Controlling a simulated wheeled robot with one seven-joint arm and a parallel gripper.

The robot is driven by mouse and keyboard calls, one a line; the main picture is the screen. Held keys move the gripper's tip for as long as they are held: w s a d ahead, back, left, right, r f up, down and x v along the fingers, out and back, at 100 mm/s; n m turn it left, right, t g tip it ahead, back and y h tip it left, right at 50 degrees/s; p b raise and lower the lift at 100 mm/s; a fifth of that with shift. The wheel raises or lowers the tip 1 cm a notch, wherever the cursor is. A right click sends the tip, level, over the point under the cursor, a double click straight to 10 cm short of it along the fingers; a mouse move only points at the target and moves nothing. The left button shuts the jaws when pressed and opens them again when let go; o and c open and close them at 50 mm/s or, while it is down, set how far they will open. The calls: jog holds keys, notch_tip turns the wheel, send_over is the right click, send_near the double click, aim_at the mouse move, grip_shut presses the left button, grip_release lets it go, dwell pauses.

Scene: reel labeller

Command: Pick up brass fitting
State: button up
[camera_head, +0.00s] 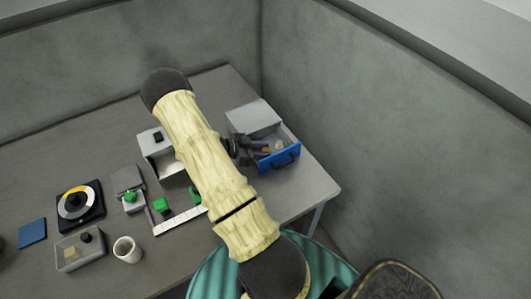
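My arm crosses the middle of the view. My gripper (254,151) is small and dark, at the open blue-fronted drawer (287,157) of the grey cabinet (254,118). A small yellowish piece (279,146) lies in the drawer just right of the fingers and may be the brass fitting. An orange and purple bit (265,150) shows beside the fingertips. It is too small to tell whether the fingers are open, shut or touching anything.
Left of my arm on the grey table are a white box-like device (157,146), green parts (162,204), a white strip (180,221), a round dial (78,201), a clear box (82,250), a white cup (127,250) and a blue square (32,232). Walls stand behind and right.

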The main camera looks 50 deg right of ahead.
dwell(0.3)
grip_shut()
jog(key=shift+r, duration=0.1)
notch_tip(320, 180, up, 10)
jog(key=b, duration=0.1)
dwell(0.5)
dwell(0.4)
